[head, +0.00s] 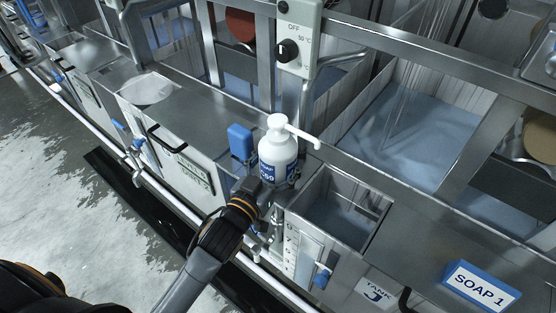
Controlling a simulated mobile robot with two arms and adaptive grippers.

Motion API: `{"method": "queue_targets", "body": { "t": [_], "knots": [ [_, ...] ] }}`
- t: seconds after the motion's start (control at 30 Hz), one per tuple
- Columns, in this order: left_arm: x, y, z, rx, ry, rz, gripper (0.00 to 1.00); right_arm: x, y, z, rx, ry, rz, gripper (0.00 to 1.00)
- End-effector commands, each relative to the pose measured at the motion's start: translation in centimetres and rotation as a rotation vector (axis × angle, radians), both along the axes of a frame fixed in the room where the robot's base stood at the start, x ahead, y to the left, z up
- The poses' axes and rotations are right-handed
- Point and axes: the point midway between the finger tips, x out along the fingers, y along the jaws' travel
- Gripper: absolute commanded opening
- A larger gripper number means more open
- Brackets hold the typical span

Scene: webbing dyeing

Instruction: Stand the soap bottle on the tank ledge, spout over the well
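The white soap bottle (277,152) with a blue label and a pump top stands upright near the left end of the open well (345,212). Its long white spout points right, toward the well's far left corner. My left gripper (273,189) comes in from the lower left and is closed around the lower part of the bottle. Its fingertips are partly hidden. Whether the bottle's base rests on the metal tank ledge (222,128) or is just above it, I cannot tell. My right gripper is not in view.
A control box (297,38) with a knob hangs on a post behind the bottle. A blue object (240,142) is just left of the bottle. A blue SOAP 1 sign (482,287) is at lower right. Larger tanks with bluish liquid (425,125) lie behind.

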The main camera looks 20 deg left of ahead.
Motion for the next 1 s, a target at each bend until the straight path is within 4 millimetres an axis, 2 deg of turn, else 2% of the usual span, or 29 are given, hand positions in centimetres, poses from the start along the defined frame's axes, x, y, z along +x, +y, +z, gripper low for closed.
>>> {"method": "queue_targets", "body": {
  "t": [0.03,0.17,0.2,0.27,0.3,0.7,0.87,1.0],
  "knots": [
    [0.0,0.0,0.5,-0.001,-0.011,-0.001,0.16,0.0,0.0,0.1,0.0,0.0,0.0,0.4],
    [0.0,0.0,0.2,-0.002,-0.01,-0.001,0.16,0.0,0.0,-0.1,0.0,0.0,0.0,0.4],
    [0.0,0.0,-0.2,0.0,0.001,0.0,0.85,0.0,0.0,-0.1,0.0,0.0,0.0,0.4],
    [0.0,0.0,-0.2,0.0,0.001,0.0,0.97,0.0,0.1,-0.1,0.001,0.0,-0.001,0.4],
    [0.0,0.0,-0.2,0.0,0.001,0.0,1.0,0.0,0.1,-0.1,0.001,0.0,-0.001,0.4],
    [0.0,0.0,0.2,0.001,0.0,0.0,1.0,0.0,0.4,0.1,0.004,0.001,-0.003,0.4],
    [-1.8,0.4,-0.3,0.0,0.002,0.0,1.0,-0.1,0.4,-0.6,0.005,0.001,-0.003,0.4],
    [-4.6,0.9,-0.5,0.001,0.004,0.0,1.0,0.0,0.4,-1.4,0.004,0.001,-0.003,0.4]
  ]
}}
